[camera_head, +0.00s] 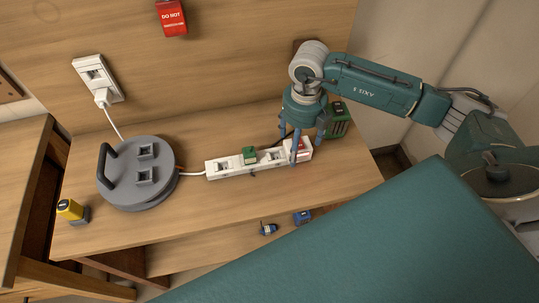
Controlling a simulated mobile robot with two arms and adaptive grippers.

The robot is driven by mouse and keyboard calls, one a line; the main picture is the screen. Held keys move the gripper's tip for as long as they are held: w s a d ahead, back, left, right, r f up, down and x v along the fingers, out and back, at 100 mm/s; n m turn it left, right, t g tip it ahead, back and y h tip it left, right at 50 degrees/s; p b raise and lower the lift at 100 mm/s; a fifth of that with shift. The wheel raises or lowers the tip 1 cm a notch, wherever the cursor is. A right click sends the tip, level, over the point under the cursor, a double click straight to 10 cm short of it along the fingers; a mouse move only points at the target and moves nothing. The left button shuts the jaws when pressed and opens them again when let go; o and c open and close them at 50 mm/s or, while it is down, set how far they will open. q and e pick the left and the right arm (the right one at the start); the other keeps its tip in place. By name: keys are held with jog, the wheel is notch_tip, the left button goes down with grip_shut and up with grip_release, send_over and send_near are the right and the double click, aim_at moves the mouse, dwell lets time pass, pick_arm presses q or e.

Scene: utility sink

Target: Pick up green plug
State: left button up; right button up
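My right gripper (300,146) points down over the strip's right end. Its blue fingers are spread apart, and the green plug is to their left, outside them. A white block with a small red part (299,153) shows between and behind the fingers, partly hidden. I cannot tell whether the fingers touch it. My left gripper is not in view.
A grey cable reel (137,190) and a yellow-black object (70,210) stand on the left of the wooden bench. A green box (338,119) is behind my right gripper. A white wall socket (98,78) holds a plug. Two small blue items (302,217) lie below the front edge.

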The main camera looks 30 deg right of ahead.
jog(key=c, duration=1.7)
jog(key=shift+c, duration=0.7)
jog(key=shift+w+r, duration=0.1)
jog(key=shift+r, duration=0.05)
